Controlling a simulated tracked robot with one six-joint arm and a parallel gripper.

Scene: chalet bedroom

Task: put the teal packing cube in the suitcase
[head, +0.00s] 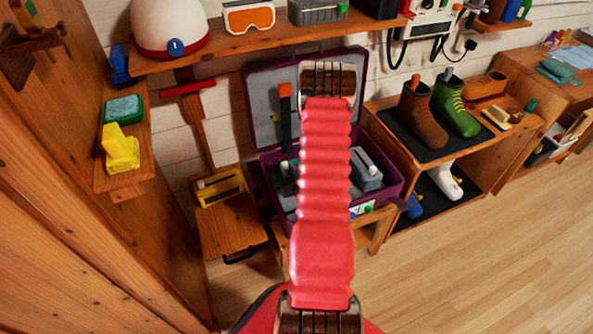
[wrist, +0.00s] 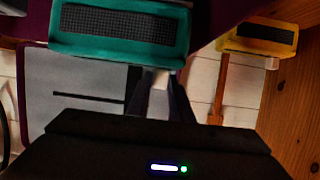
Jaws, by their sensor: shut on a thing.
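The teal packing cube (wrist: 117,32), with a dark mesh top and a pale tab, is near the top of the wrist view. My gripper (wrist: 162,88) is shut on its tab. The lid lining also shows in the wrist view (wrist: 75,82). I cannot tell the cube's height over the suitcase or whether it touches it.
A grey cube (head: 367,176) lies in the suitcase's right part; dark things lie at its left. A yellow cube (head: 220,187) rests on a wooden stand left of the suitcase. A shoe rack (head: 412,160) stands close on the right. A shelf (head: 235,45) runs above. The front floor is clear.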

